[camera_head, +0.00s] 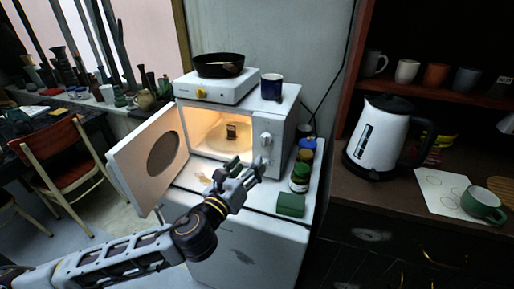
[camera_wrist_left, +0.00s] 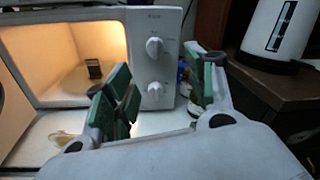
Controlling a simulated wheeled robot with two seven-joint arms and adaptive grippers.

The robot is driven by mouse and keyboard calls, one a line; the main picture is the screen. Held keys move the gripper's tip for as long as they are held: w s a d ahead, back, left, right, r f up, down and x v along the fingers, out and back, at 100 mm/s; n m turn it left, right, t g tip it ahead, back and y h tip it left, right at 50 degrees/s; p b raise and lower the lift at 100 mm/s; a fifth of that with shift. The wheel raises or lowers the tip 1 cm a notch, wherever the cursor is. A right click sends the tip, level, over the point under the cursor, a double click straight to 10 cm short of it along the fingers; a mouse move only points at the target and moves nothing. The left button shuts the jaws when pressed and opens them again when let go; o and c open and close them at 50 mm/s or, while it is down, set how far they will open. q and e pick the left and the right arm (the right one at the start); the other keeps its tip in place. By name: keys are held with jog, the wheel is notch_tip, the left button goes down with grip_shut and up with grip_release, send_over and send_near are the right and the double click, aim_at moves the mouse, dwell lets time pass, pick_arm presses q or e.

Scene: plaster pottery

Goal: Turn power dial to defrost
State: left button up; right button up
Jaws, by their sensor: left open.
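The white microwave (camera_head: 285,125) stands with its door (camera_head: 150,160) swung open to the left and its lit inside showing. Two white dials sit on its front panel: an upper dial (camera_head: 266,139), also in the left wrist view (camera_wrist_left: 154,46), and a lower dial (camera_wrist_left: 155,89). Their markings are too small to read, so I cannot tell which is the power dial. My left gripper (camera_head: 247,165) is open and empty in front of the panel. In the left wrist view its fingers (camera_wrist_left: 165,72) stand either side of the dials, apparently short of them. My right gripper is out of view.
A hotplate (camera_head: 215,88) with a black pan (camera_head: 219,65) and a blue mug (camera_head: 271,87) are on the microwave. Jars (camera_head: 300,177) and a green block (camera_head: 291,205) stand right of the gripper. A small dark object (camera_head: 231,131) is inside. A kettle (camera_head: 376,135) stands farther right.

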aim_at(263, 142)
pick_arm(q)
jog(key=shift+s+a+f+m, duration=0.25)
jog(key=shift+a+m, duration=0.2)
jog(key=shift+m, duration=0.05)
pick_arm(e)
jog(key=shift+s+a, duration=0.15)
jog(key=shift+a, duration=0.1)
pick_arm(q)
jog(key=shift+w, duration=0.1)
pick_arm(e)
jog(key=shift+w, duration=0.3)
pick_arm(q)
jog(key=x, duration=1.1)
jog(key=shift+x, duration=1)
jog(key=shift+w, duration=0.35)
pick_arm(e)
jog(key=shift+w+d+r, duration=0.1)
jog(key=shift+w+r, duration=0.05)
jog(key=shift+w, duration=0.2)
pick_arm(q)
jog(key=shift+c, duration=0.2)
